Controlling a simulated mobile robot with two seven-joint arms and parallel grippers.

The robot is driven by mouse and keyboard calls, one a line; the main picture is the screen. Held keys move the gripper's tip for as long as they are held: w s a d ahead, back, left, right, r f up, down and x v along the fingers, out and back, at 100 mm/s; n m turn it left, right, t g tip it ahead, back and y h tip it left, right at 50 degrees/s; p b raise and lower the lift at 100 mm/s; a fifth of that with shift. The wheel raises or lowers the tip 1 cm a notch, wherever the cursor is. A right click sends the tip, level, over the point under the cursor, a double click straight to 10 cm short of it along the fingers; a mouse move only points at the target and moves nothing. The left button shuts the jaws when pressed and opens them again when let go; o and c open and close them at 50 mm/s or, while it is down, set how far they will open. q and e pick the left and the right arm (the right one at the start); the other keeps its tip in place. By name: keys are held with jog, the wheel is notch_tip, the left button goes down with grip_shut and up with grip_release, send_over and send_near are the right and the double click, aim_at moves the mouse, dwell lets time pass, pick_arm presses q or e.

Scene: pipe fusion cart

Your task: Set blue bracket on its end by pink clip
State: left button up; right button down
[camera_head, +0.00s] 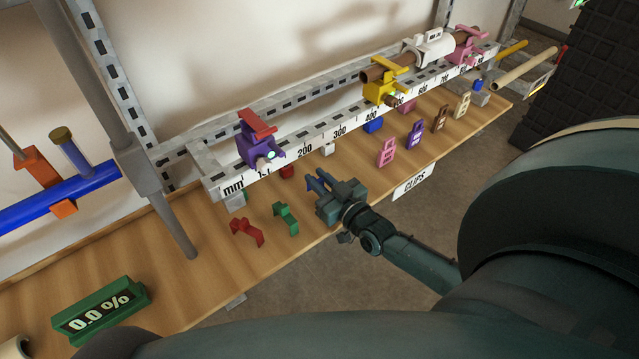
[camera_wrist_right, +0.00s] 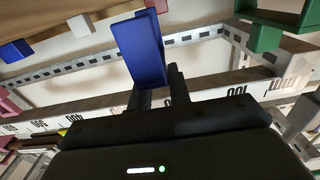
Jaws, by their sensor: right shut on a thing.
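My right gripper (camera_head: 322,190) is shut on the blue bracket (camera_head: 312,184), over the front part of the wooden table. In the right wrist view the bracket (camera_wrist_right: 142,50) is a flat blue piece sticking out from between the fingers. I cannot tell whether it touches the table. The pink clip (camera_head: 386,152) stands on the table to the right, apart from the gripper and bracket. My left gripper is not in view.
A red bracket (camera_head: 246,231) and a green bracket (camera_head: 286,217) are left of the gripper. Purple (camera_head: 415,135), brown (camera_head: 439,118) and cream (camera_head: 462,104) clips stand beyond the pink one. The ruler rail (camera_head: 325,137) runs behind. A blue block (camera_head: 373,125) sits below it.

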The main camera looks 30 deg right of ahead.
notch_tip(320, 180, up, 26)
jog(key=p, duration=0.3)
jog(key=shift+r, duration=0.1)
